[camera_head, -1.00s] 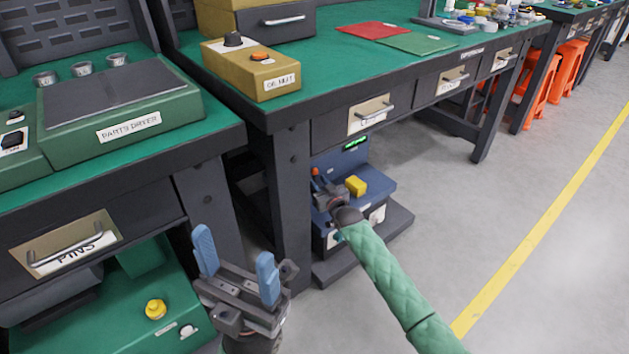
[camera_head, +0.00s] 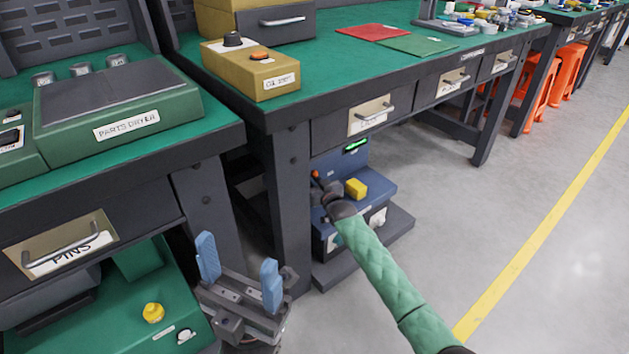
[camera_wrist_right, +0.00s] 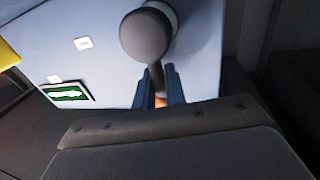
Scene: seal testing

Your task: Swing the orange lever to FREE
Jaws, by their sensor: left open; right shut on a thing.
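The orange lever (camera_head: 315,174) is on the blue-grey machine (camera_head: 380,186) under the middle bench; only a small orange part shows in the head view. My right gripper (camera_head: 327,186) is at the lever, largely hidden behind its own wrist. In the right wrist view, the blue fingers (camera_wrist_right: 157,88) are closed around the lever's dark shaft, with a bit of orange (camera_wrist_right: 160,101) between them. A dark round knob (camera_wrist_right: 147,36) sits above the fingers. No FREE mark is readable. My left gripper (camera_head: 239,272) is open and empty at the lower left.
The machine has a yellow block (camera_head: 356,188) and a lit green display (camera_head: 356,144). The bench leg (camera_head: 290,210) stands close to its left. A green machine with a yellow button (camera_head: 153,313) is at the lower left. The floor to the right is clear.

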